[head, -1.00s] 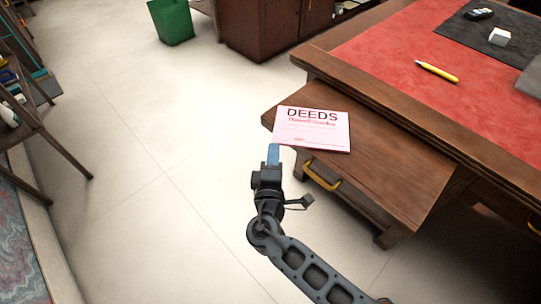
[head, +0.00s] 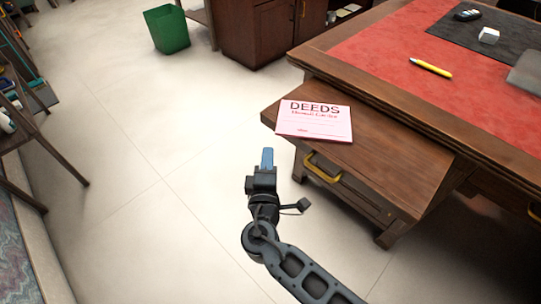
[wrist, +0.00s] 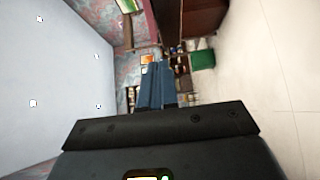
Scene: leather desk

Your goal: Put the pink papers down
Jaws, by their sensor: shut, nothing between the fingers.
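The pink papers (head: 318,122), headed "DEEDS", lie flat on the lower wooden side surface (head: 385,160) of the desk, near its left end. My gripper (head: 267,158) is in front and to the left of the papers, over the pale floor and apart from them. Its blue fingers are together with nothing between them. The fingers also show close together in the wrist view (wrist: 157,85), where the papers are not in sight.
The desk top has a red leather inlay (head: 385,55) with a yellow pen (head: 431,68), a white cube (head: 488,36) and a dark mat. A drawer with a brass handle (head: 322,168) sits below the papers. A green bin (head: 167,30) stands on open floor.

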